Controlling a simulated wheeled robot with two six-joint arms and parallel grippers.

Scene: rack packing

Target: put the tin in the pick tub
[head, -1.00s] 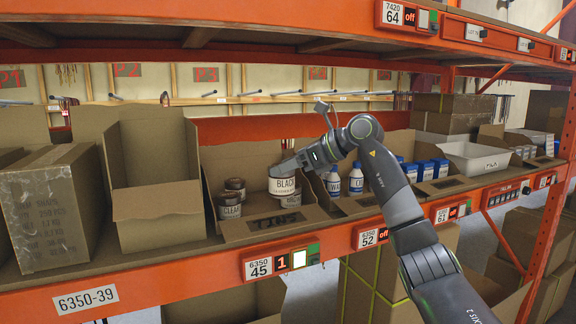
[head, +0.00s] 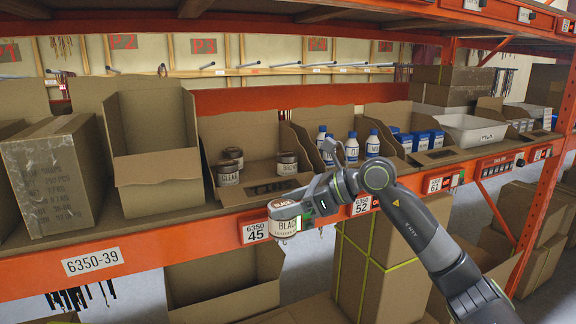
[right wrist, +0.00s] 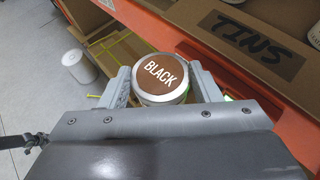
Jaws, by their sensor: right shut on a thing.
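My left gripper is not in view.
The open cardboard bin (head: 215,196) behind holds several other tins, including a CLEAR tin (head: 228,172). The orange shelf beam (head: 150,262) runs just behind the held tin. Strapped cartons (head: 375,270) and an open box (head: 225,292) stand below.

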